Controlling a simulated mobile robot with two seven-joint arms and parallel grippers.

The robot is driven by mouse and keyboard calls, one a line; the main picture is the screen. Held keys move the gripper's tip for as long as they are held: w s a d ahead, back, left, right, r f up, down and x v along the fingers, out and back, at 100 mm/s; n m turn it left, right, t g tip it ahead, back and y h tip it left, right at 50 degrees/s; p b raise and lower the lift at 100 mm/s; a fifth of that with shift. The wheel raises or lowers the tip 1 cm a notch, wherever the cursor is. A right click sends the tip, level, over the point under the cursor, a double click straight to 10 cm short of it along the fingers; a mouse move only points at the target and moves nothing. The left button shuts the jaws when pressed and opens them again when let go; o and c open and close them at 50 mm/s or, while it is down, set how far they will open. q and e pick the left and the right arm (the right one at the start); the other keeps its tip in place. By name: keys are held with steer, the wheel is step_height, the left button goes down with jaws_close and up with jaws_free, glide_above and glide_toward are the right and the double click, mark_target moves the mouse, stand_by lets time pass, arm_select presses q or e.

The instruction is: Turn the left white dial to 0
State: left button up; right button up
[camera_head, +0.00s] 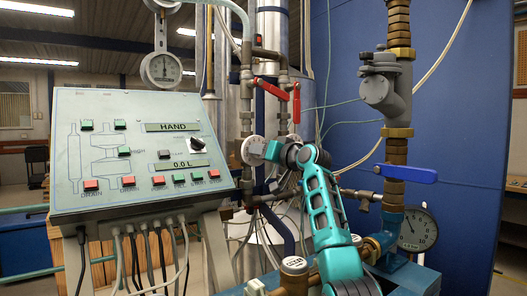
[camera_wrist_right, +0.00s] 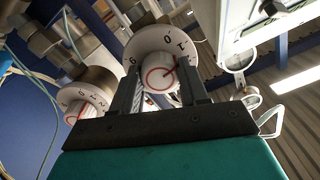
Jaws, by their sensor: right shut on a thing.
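The left white dial (camera_head: 251,150) sits on the pipework right of the control panel in the head view. My right gripper (camera_head: 267,151) reaches it from the right and partly covers it. In the right wrist view the left white dial (camera_wrist_right: 145,44) shows digits around its rim, with 0 near the top edge. My right gripper (camera_wrist_right: 161,76) is shut on its white knob, which has a red ring, one finger on each side. A second white dial (camera_wrist_right: 88,95) is to the left in that view, apart from the fingers. My left gripper is not in view.
The sloped control panel (camera_head: 125,190) stands left of the dials. Red lever handles (camera_head: 283,92) are just above my gripper. A blue valve handle (camera_head: 408,173) and a brown pipe (camera_head: 395,155) stand right of my arm. Thin hoses hang close around the pipes.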

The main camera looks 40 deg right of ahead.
arm_select(q)
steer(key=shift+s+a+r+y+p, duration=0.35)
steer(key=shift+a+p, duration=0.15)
steer(key=shift+p, duration=0.4)
arm_select(e)
steer(key=n, duration=0.6)
steer(key=shift+n, duration=0.3)
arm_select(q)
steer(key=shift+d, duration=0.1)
arm_select(e)
steer(key=o, duration=1.1)
steer(key=shift+c, duration=0.2)
